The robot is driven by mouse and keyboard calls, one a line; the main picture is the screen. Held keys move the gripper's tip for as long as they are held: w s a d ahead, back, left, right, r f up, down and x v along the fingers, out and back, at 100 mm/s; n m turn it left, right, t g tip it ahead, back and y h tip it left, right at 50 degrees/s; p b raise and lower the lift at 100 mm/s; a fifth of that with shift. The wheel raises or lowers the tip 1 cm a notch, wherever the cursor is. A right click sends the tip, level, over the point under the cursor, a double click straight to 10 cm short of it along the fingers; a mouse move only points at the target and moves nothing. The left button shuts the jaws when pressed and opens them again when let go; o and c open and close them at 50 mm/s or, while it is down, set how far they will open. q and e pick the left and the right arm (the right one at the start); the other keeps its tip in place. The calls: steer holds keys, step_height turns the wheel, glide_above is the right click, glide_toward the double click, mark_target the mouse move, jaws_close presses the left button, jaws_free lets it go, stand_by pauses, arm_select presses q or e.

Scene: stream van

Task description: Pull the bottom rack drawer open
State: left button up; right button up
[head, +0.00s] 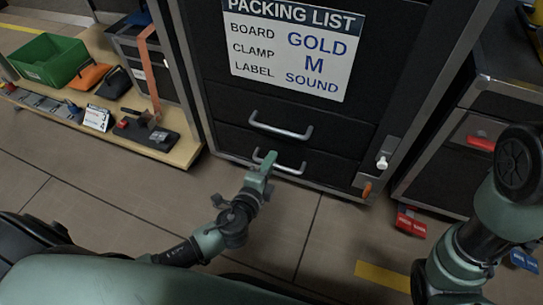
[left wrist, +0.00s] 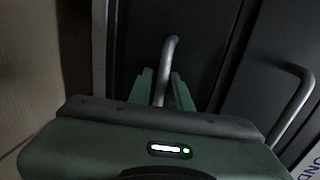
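The dark rack has two drawers low on its front, each with a silver bar handle. The bottom rack drawer (head: 236,143) looks flush with the rack front. Its handle (head: 293,169) is partly covered by my left gripper (head: 267,163). In the left wrist view the handle (left wrist: 169,55) runs between the two green fingers (left wrist: 162,92), which sit close on both sides of it; the gripper appears shut on it. The upper drawer's handle (head: 281,129) is free and also shows in the left wrist view (left wrist: 291,107). My right arm is at the right; its gripper is out of view.
A packing list sign (head: 292,50) is on the rack above the drawers. A low wooden shelf (head: 190,150) with a green bin (head: 48,60) stands at the left. A red block (head: 411,223) lies on the floor at the right. The floor before the drawers is clear apart from my arm.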

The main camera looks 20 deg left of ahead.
arm_select(q)
steer(key=shift+s, duration=0.1)
jaws_close()
stand_by(1.2)
